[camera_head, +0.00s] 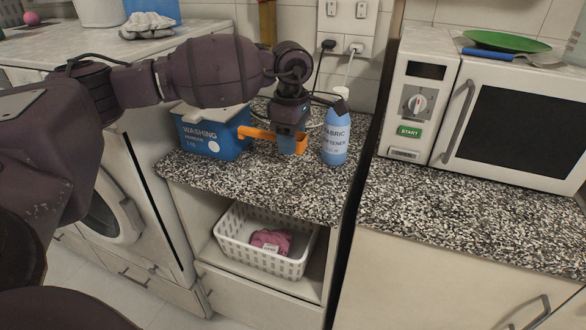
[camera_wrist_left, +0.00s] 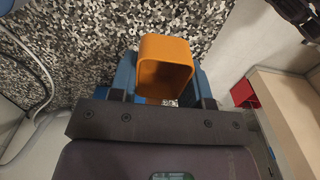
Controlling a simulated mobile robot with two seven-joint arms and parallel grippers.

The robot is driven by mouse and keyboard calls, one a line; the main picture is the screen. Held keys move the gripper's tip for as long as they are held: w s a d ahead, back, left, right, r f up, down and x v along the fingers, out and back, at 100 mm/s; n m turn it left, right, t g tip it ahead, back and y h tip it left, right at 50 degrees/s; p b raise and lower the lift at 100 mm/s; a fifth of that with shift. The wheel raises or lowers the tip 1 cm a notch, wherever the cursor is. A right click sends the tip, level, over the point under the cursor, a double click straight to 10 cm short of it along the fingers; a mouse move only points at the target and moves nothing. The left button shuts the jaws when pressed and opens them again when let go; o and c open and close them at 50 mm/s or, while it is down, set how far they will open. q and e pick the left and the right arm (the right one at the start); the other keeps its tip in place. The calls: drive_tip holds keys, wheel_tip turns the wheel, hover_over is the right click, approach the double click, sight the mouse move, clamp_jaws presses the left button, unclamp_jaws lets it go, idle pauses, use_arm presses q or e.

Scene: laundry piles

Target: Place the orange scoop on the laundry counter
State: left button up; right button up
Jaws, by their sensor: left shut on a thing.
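The orange scoop (camera_head: 258,133) is in my left gripper (camera_head: 291,148), over the speckled laundry counter (camera_head: 255,182). I cannot tell whether it touches the counter. In the left wrist view, the scoop's open, box-shaped end (camera_wrist_left: 165,64) shows between the blue fingers of my left gripper (camera_wrist_left: 163,82), which is shut on it. The gripper points down between the blue washing powder box (camera_head: 215,142) on its left and the blue fabric softener bottle (camera_head: 335,138) on its right. My right gripper is not in view.
The front of the laundry counter is bare. A white basket (camera_head: 228,246) with a pink cloth (camera_head: 271,240) sits on the shelf below. A microwave (camera_head: 415,103) stands on the right counter, with a green plate (camera_head: 505,41) on top. A wall cable (camera_head: 318,75) hangs behind my gripper.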

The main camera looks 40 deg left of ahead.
sight(292, 177)
use_arm(q)
drive_tip(key=shift+f, duration=1.45)
wheel_tip(292, 177, down, 5)
drive_tip(key=shift+r+b, duration=0.1)
drive_tip(key=shift+b, duration=0.45)
drive_tip(key=shift+f, duration=0.25)
drive_tip(key=shift+r, duration=0.1)
drive_tip(key=o, duration=0.9)
